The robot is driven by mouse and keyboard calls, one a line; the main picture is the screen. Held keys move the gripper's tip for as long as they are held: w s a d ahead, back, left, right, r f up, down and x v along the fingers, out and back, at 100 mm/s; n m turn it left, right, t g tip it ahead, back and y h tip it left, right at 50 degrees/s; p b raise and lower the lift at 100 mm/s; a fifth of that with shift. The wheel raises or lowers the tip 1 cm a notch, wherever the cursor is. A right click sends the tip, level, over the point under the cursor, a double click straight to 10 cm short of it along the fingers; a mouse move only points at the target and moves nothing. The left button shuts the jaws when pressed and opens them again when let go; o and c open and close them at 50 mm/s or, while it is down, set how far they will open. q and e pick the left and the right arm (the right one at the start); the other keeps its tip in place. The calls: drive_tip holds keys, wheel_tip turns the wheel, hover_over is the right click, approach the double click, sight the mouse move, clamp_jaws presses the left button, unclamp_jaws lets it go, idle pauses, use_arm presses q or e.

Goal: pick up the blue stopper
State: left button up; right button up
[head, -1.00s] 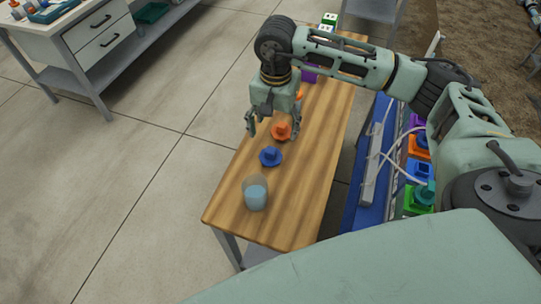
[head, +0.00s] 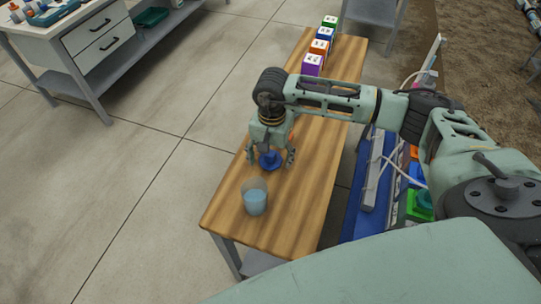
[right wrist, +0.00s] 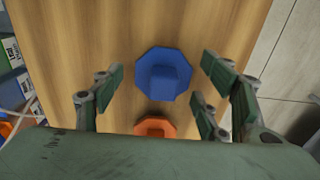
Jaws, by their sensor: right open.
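The blue stopper (head: 270,160) stands on the wooden table, with an octagonal base and a raised knob. In the right wrist view the blue stopper (right wrist: 164,74) lies between the fingers, touching none of them. My right gripper (head: 270,160) is open above it, pointing down; it also shows in the right wrist view (right wrist: 163,85). An orange stopper (right wrist: 155,127) lies close beside the blue one in the right wrist view; in the head view the gripper hides it. My left gripper is not in view.
A clear cup with light blue liquid (head: 255,198) stands on the table (head: 300,210) near the blue stopper. Several coloured boxes (head: 313,64) stand at the table's far end. A blue rack (head: 356,205) with cables is on the right. A drawer bench (head: 95,45) stands at upper left.

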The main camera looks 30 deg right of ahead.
drive_tip(key=shift+f, duration=0.15)
drive_tip(key=c, duration=0.9)
drive_tip(key=shift+c, duration=0.4)
